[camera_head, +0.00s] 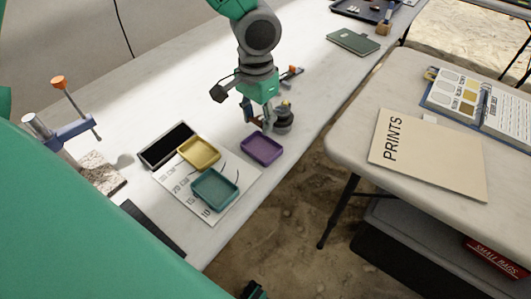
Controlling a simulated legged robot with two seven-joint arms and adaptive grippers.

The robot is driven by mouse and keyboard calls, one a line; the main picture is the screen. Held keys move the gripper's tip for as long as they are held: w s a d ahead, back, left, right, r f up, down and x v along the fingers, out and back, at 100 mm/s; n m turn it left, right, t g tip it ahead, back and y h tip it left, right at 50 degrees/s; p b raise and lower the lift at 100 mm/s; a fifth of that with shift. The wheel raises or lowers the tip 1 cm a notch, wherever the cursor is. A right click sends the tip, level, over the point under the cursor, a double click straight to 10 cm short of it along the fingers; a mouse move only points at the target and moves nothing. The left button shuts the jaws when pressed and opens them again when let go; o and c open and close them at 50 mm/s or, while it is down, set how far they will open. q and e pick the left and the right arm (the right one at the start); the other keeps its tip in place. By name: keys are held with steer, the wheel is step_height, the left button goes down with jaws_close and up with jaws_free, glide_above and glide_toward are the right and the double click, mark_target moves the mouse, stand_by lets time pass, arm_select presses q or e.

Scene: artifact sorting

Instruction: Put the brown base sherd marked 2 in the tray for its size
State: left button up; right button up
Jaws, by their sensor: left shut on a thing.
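My left gripper (259,121) hangs over the long table, just behind the purple tray (262,149). It is shut on a small brown piece, mostly hidden by the fingers; no number can be read on it. A yellow tray (199,152) and a teal tray (215,188) lie on a white sheet (226,210) printed with numbers such as 10 and 20. A black tray (167,145) lies at the sheet's far left edge. The purple tray is at the sheet's right side. These trays look empty.
A clamp-like stand with an orange knob (57,82) is at the left. A green book (352,41) lies farther back. A second table with a PRINTS folder (428,153) stands right, across a gap.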

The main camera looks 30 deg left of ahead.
arm_select(q)
glide_above(259, 151)
step_height(259, 151, down, 5)
steer(key=shift+r+b, duration=0.15)
steer(key=shift+b, duration=0.3)
steer(key=shift+d+f, duration=0.1)
steer(key=shift+f, duration=0.35)
step_height(259, 151, down, 3)
steer(key=shift+f+b, duration=0.1)
steer(key=shift+b, duration=0.45)
steer(key=o, duration=0.8)
step_height(259, 151, up, 12)
steer(key=p, duration=0.3)
